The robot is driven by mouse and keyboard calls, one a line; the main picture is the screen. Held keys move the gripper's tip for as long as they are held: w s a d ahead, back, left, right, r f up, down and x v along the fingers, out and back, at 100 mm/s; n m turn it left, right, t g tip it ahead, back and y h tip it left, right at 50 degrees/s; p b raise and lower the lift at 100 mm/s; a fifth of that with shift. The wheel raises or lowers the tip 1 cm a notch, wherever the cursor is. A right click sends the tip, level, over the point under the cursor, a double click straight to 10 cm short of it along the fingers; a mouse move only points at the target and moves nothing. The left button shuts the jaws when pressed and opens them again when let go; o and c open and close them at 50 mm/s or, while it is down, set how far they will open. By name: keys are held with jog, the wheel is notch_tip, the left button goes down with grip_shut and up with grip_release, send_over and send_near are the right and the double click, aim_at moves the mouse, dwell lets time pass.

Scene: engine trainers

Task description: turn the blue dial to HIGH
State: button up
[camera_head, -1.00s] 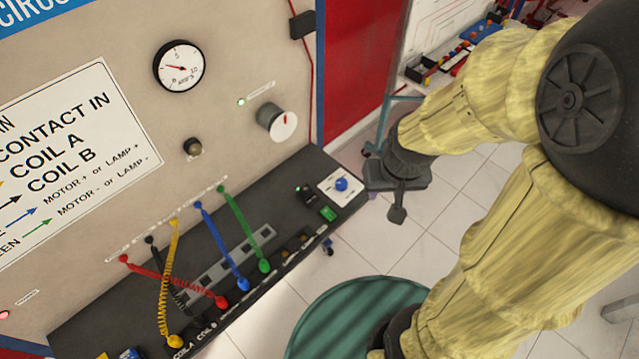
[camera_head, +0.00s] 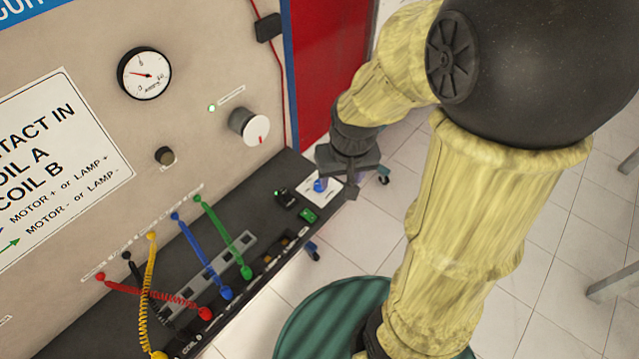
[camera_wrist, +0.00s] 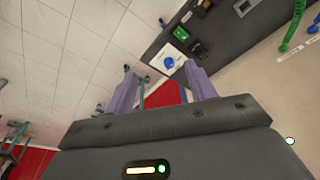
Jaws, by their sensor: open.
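The blue dial (camera_head: 320,185) sits on a white plate (camera_head: 333,193) at the right end of the dark sloping console. It also shows in the wrist view (camera_wrist: 169,62), just beyond the fingers and between them, nearer the right one. My gripper (camera_wrist: 160,72) is open and empty, with its two fingers apart. In the head view my gripper (camera_head: 340,178) hangs close over the plate and hides part of it. I cannot tell whether a finger touches the dial. The dial's pointer and the HIGH mark are too small to read.
A green switch (camera_head: 308,215) and a black switch (camera_head: 285,198) lie just left of the plate. Coloured cables, such as the green one (camera_head: 222,236), plug in further left. A silver knob (camera_head: 249,126) and a gauge (camera_head: 144,73) stand on the upright panel. Tiled floor lies right of the console.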

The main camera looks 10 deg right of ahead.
jog(key=m+g+b, duration=0.1)
jog(key=g+b, duration=0.1)
jog(key=b, duration=0.8)
send_over(320, 186)
notch_tip(320, 186, down, 7)
jog(key=shift+w+d+r, duration=0.1)
jog(key=shift+w+r, duration=0.15)
jog(key=shift+w, duration=0.25)
jog(key=shift+f, duration=0.15)
notch_tip(320, 186, down, 17)
jog(key=shift+f+p, duration=0.1)
jog(key=shift+p, duration=0.8)
jog(key=c, duration=1)
